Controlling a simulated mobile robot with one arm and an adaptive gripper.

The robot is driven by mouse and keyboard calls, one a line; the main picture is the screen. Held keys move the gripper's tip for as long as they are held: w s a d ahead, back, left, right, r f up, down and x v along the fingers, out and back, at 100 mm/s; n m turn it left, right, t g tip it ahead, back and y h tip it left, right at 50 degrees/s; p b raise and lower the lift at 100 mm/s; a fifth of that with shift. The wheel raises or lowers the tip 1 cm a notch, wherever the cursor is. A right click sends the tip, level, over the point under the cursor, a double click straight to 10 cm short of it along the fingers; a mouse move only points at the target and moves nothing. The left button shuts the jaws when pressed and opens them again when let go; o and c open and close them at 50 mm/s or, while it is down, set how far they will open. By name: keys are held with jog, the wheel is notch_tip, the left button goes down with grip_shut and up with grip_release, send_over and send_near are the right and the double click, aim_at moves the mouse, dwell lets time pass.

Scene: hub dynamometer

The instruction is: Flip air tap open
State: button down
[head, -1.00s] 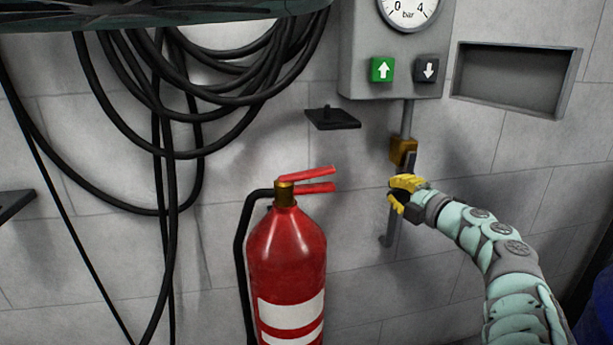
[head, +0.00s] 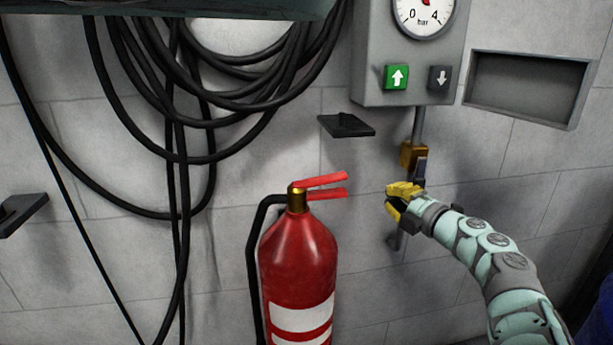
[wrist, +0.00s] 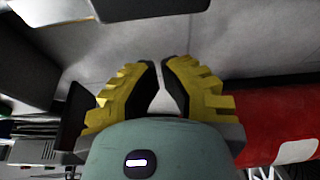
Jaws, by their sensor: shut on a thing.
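The air tap is a small brass body (head: 413,155) on a thin grey pipe below the gauge box. Its dark lever (head: 420,171) hangs down along its right side. My gripper (head: 393,204), with yellow fingers, is just below the tap, in front of the pipe. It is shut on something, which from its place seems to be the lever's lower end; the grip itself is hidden. In the wrist view my fingers (wrist: 161,82) are close together with a narrow gap, and no held thing is clear there.
A red fire extinguisher (head: 300,262) stands close left of my gripper. The grey gauge box (head: 375,90) is above, with green and dark arrow buttons. A small black shelf (head: 346,126) juts from the wall. Black hoses (head: 180,150) hang at the left. A recess (head: 527,88) is at upper right.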

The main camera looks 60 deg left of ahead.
jog(key=d, duration=0.9)
jog(key=shift+s+d, duration=0.4)
jog(key=shift+s, duration=0.05)
